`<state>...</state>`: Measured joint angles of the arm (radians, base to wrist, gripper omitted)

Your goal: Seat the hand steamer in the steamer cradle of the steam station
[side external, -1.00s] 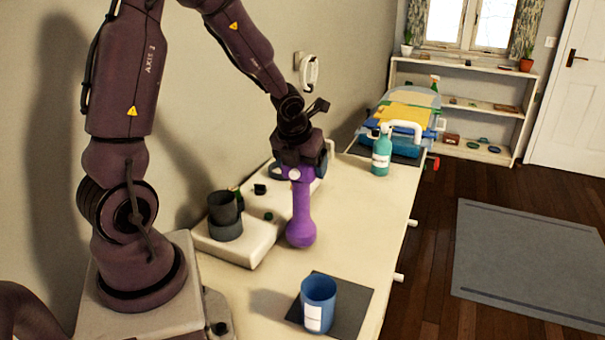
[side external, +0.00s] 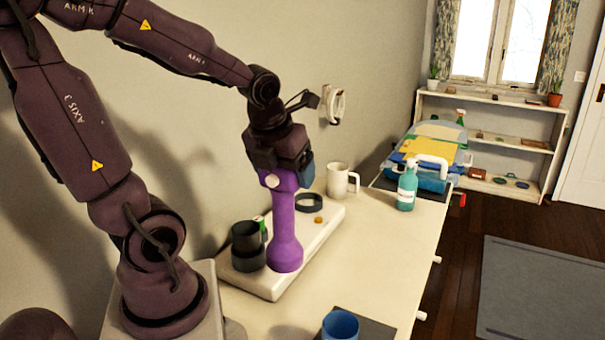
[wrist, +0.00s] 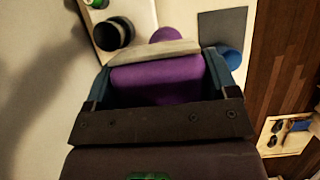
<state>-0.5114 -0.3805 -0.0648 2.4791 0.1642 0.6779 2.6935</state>
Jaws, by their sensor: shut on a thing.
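The purple hand steamer (side external: 285,228) hangs upright from my gripper (side external: 280,172), which is shut on its upper part. Its rounded lower end appears over the white steam station (side external: 274,287), just right of a dark cylindrical holder (side external: 248,240). I cannot tell whether it touches the base. A dark ring (side external: 308,202) and an orange knob (side external: 318,219) sit farther back on the station. I cannot tell which fitting is the steamer cradle. In the wrist view the purple steamer (wrist: 160,80) lies between the fingers, and the dark holder (wrist: 112,35) shows beyond.
A white mug (side external: 340,181) stands behind the station. A teal bottle (side external: 407,187) stands near folded laundry (side external: 432,150) at the far end. A blue cup (side external: 341,325) stands on a dark mat (side external: 376,326) in front. The table right of the station is clear.

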